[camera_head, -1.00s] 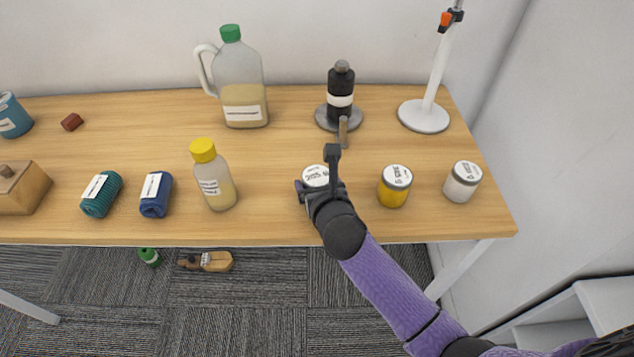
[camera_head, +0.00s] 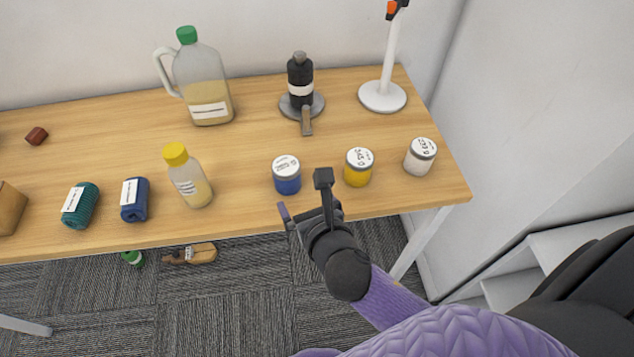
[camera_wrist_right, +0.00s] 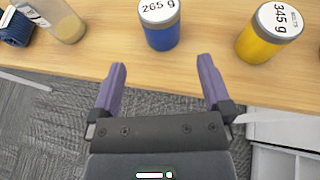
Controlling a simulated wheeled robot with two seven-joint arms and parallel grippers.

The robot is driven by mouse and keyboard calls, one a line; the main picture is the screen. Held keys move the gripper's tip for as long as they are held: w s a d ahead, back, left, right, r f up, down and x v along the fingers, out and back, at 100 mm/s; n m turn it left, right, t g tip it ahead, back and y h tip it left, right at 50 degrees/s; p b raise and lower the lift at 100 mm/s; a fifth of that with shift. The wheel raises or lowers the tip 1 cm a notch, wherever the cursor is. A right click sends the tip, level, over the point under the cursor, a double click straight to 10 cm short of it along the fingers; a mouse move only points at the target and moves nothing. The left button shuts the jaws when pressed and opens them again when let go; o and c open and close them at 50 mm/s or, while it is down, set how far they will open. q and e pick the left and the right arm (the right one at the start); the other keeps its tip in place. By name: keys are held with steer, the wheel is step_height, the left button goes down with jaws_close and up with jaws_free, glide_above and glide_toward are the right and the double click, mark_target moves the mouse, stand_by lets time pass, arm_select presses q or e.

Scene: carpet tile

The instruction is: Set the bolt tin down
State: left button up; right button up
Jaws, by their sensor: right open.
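A blue tin (camera_head: 287,177) with a white lid stands upright on the wooden table near its front edge. It is most likely the bolt tin. In the right wrist view the blue tin (camera_wrist_right: 161,27) reads "265 g" on its lid. My right gripper (camera_head: 304,197) is open and empty in front of the tin, at the table's front edge. In the right wrist view the spread fingers of my right gripper (camera_wrist_right: 162,66) point at the tin, with a gap between them and it. My left gripper is not in view.
A yellow tin (camera_head: 358,168) and a white tin (camera_head: 420,157) stand to the right. A yellow-capped bottle (camera_head: 188,178) stands left. Behind are a black bottle (camera_head: 301,80) on a grey disc, a jug (camera_head: 202,85) and a white stand (camera_head: 383,97). The table (camera_head: 250,140) is clear behind the blue tin.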

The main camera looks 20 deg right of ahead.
steer(key=s+d+f+m+g, duration=0.1)
steer(key=s+f+m+g, duration=0.2)
steer(key=s+f+m, duration=0.4)
steer(key=s+d+f+m+g, duration=0.15)
steer(key=f+m, duration=0.25)
steer(key=f, duration=0.5)
steer(key=s+d+f+m+g, duration=0.1)
steer(key=s+f+m+g, duration=0.2)
steer(key=s+f+m, duration=0.3)
steer(key=s+d+f+m+g, duration=0.1)
steer(key=s+f+m, duration=0.3)
steer(key=s+m, duration=0.4)
steer(key=s+d+f+m+g, duration=0.1)
steer(key=s+f+m+g, duration=0.3)
steer(key=s+m, duration=0.4)
steer(key=s+f, duration=0.1)
steer(key=s, duration=0.1)
steer(key=shift+s+g, duration=0.35)
steer(key=shift+s, duration=0.05)
steer(key=shift+d+f, duration=0.1)
